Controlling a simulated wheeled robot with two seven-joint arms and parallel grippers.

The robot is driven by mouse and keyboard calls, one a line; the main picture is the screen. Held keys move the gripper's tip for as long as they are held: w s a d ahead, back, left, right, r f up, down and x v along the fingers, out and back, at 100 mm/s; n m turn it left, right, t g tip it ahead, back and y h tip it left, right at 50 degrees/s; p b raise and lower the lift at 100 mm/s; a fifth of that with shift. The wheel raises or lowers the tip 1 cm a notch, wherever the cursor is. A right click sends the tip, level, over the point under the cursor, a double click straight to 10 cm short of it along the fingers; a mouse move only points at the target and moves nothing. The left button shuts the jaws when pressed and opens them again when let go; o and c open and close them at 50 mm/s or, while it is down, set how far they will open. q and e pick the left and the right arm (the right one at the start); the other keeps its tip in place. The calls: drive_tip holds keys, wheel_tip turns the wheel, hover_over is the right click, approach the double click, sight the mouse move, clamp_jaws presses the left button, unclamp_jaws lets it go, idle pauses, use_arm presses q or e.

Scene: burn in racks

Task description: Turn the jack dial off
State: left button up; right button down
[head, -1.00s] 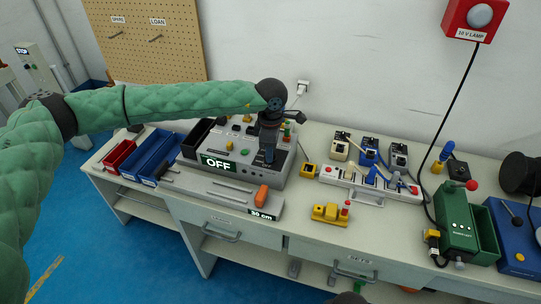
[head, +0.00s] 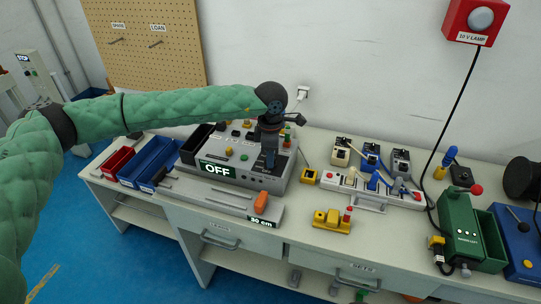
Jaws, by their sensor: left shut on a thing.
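A grey control box (head: 228,180) with several knobs and plugs on its sloped top stands on the bench. A sign on its front (head: 217,169) reads OFF. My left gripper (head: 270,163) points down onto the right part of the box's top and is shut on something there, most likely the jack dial. The gripper hides the dial itself, so its angle cannot be seen. My right gripper is not in view.
A 30 cm slide (head: 220,200) with an orange handle lies in front of the box. Red (head: 118,162) and blue (head: 150,160) bins stand left. A power strip (head: 375,190), a yellow block (head: 332,221) and a green device (head: 460,230) stand right.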

use_arm(q)
drive_tip(key=o, duration=1)
drive_tip(key=shift+r, duration=0.15)
wheel_tip(320, 180, up, 6)
drive_tip(key=shift+w+r+b, duration=0.1)
drive_tip(key=shift+r+b, duration=0.1)
drive_tip(key=shift+b, duration=0.85)
drive_tip(key=shift+r, duration=0.6)
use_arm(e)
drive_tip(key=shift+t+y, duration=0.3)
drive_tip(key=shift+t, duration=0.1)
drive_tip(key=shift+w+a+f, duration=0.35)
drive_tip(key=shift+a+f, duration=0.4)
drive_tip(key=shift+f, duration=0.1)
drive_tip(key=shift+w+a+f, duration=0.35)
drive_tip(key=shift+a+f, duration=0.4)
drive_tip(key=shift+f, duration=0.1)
